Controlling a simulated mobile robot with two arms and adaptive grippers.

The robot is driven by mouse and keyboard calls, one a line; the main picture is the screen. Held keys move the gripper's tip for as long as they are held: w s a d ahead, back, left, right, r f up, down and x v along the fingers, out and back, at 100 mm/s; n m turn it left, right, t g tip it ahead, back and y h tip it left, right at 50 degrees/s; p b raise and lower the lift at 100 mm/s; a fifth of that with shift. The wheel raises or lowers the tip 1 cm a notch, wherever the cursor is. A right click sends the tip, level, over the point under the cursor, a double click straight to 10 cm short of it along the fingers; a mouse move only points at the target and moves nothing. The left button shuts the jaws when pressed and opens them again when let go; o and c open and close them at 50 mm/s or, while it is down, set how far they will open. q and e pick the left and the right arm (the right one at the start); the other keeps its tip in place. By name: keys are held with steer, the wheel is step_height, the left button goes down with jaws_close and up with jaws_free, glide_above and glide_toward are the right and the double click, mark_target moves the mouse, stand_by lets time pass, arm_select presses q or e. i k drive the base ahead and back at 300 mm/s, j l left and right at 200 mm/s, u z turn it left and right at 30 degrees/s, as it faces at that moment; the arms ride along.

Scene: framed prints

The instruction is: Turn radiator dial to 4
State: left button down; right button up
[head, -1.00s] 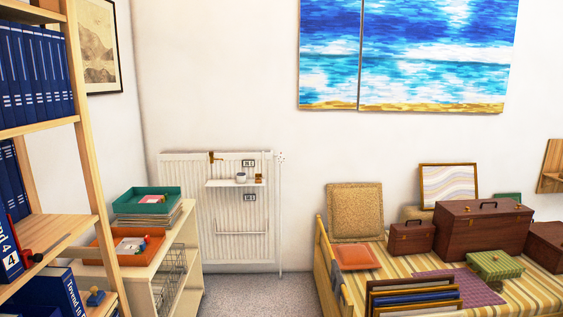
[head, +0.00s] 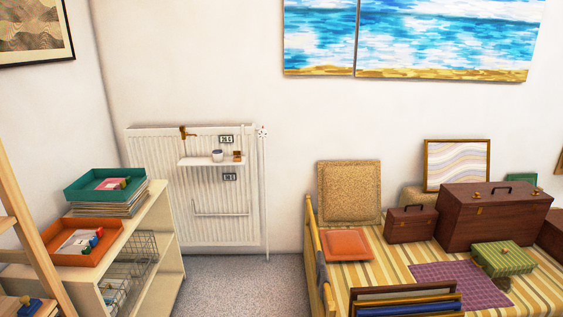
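A white panel radiator (head: 150,190) stands against the back wall, left of centre in the head view. A small white valve head with a red mark, which looks like the dial (head: 263,131), sits at its upper right on top of a vertical white pipe (head: 265,200). Its numbers are too small to read. A brass-coloured fitting (head: 187,132) is at the radiator's top left. Two small dark displays (head: 226,139) are on its front, one above the shelf and one below; I cannot read them surely. Neither of my grippers is in view.
A small shelf (head: 195,163) on the radiator holds a cup and a brown item. A cream shelf unit (head: 150,215) with trays stands in front at left. A striped bed or bench (head: 390,240) with cases and frames stands at right. Grey floor (head: 225,280) is clear between them.

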mark_target(263, 133)
steer(key=i+u, duration=0.3)
steer(key=i, duration=0.6)
steer(key=i+l+u, duration=0.15)
steer(key=i+u, duration=0.15)
steer(key=i, duration=0.55)
